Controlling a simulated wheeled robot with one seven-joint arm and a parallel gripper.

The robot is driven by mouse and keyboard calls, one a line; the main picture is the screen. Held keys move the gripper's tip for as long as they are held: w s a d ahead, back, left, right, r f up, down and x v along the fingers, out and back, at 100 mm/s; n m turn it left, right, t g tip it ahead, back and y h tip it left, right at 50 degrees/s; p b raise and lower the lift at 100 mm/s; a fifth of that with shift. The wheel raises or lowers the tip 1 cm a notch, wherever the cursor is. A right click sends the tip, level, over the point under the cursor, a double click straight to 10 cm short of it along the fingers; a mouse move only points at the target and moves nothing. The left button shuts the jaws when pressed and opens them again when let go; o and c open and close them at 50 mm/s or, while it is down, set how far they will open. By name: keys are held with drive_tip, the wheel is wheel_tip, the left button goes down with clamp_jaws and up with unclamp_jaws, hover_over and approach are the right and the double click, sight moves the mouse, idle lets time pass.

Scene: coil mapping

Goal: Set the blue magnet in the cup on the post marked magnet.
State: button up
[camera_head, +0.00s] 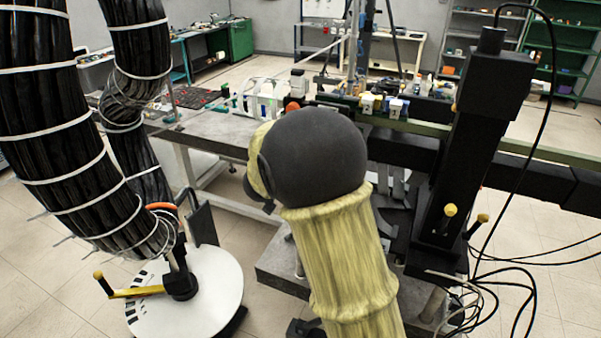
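My arm, with a yellow sleeve and a dark rounded joint, fills the middle of the view and reaches toward the grey workbench (215,125). My gripper is not visible; the arm hides that area. I cannot pick out the blue magnet for certain. Small blocks with white, yellow and blue parts (397,107) stand along the bench's far right part, too small to identify. I cannot make out a cup or a post marked magnet.
A tall black column (465,150) with cables stands at the right. Thick black banded hoses (60,130) hang at the left above a round white plate (190,295). Shelves stand behind.

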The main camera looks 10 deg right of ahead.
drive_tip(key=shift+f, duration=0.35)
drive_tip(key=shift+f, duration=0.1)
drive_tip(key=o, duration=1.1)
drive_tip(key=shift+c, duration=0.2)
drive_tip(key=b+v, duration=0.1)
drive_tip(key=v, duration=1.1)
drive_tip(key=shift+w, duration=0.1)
